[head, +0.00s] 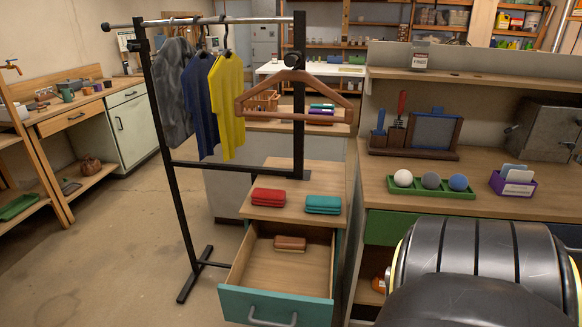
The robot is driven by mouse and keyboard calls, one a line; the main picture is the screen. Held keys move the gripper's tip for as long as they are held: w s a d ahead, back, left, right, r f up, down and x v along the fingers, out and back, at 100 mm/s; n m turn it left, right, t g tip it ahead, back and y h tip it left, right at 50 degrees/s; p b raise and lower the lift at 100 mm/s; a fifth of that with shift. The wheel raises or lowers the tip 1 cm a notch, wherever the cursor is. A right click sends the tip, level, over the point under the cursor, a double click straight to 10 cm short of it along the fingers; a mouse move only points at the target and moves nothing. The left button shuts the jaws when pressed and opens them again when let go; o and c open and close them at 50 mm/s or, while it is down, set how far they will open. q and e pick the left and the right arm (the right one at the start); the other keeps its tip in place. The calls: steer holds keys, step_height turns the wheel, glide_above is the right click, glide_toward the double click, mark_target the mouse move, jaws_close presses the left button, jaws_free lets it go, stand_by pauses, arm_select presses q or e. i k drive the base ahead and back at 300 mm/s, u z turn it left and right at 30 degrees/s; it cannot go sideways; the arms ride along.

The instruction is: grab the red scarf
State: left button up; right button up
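A red folded cloth (268,197), which looks like the red scarf, lies flat in a small stack on top of the low wooden cabinet (290,171), on its left side. A teal folded cloth (322,204) lies beside it to the right, with a gap between them. A brown folded item (290,243) lies inside the cabinet's open drawer (245,262). Neither gripper shows in the head view, so their states are hidden. A large black and grey part of my own arm fills the lower right corner.
A black clothes rack (165,130) stands left of the cabinet, with hanging shirts and a wooden hanger (293,98) above the cabinet. The teal-fronted drawer juts forward. A workbench (500,203) on the right holds a green tray (432,190) of balls. The floor at left is clear.

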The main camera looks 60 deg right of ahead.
mark_target(259, 196)
steer(key=z, duration=1.4)
